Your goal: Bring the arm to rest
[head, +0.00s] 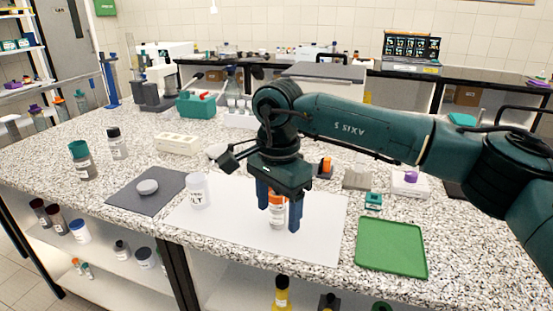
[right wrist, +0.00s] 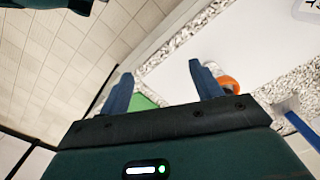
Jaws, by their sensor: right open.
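My right gripper (head: 279,212) hangs over the front of the speckled counter with its blue fingers pointing down. It is open. A small bottle with an orange cap (head: 277,215) stands on the white sheet and shows between the fingers in the head view. In the right wrist view its orange cap (right wrist: 230,84) lies outside the finger gap (right wrist: 161,68), beside the right-hand finger. Nothing is held between the fingers. My right arm reaches in from the right, bent down at the wrist. My left gripper is not in view.
A white jar (head: 198,192) stands left of the gripper on the white sheet (head: 235,222). A dark mat (head: 127,198) lies further left. A green tray (head: 391,248) lies to the right near the front edge. Small items and a rack (head: 178,143) stand behind.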

